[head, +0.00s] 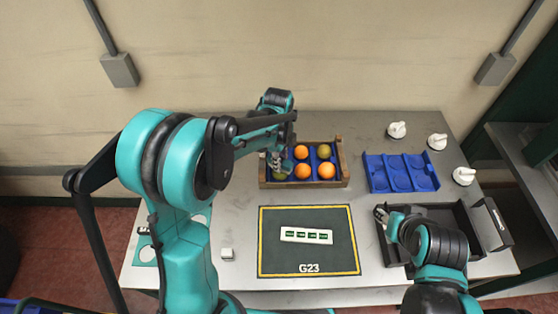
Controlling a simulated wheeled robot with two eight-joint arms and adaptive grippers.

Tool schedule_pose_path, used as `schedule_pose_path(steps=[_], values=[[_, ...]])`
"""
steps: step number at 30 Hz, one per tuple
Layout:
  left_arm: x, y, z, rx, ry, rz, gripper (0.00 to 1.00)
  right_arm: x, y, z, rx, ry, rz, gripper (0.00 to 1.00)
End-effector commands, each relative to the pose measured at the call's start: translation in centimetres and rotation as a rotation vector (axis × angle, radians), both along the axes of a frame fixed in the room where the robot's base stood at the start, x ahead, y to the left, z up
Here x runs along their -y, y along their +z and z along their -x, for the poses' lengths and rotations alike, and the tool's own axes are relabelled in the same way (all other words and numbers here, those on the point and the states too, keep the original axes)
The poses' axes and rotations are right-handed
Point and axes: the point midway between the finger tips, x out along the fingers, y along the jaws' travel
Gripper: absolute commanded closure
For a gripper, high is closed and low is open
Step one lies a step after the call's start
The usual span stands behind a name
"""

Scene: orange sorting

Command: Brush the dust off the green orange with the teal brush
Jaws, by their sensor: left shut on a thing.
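My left gripper (279,160) is over the left end of the wooden crate (341,183). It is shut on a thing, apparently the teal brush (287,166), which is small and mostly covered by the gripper. A greenish orange (279,175) shows just under it, partly hidden; I cannot tell whether the two touch. A second, olive-green orange (323,151) lies in the crate's back right. My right gripper (382,216) is over the left edge of the black tray (399,245); its jaws are too small to read.
Orange fruits (326,170) fill other blue crate cells. An empty blue tray (401,173) stands right of the crate. White knob-like things (397,130) stand at the back right. A dark mat marked G23 (308,252) bears a label strip (306,235). A white cube (227,254) sits left of it.

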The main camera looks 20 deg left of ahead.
Motion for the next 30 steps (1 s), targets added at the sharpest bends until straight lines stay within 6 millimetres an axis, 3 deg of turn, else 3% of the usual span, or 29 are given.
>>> schedule_pose_path(steps=[7, 22, 30], values=[[0.9, 0.0, 0.2, 0.000, -0.002, 0.002, 1.00, 0.0, -0.1, 0.0, 0.000, 0.000, 0.000, 0.60], [-1.7, 0.1, -0.4, 0.000, 0.000, 0.001, 1.00, 0.0, -0.1, 0.0, 0.000, 0.000, 0.000, 0.60], [-1.3, 0.1, -0.3, 0.000, -0.002, 0.001, 1.00, 0.0, -0.2, 0.0, 0.000, 0.000, 0.000, 0.60]])
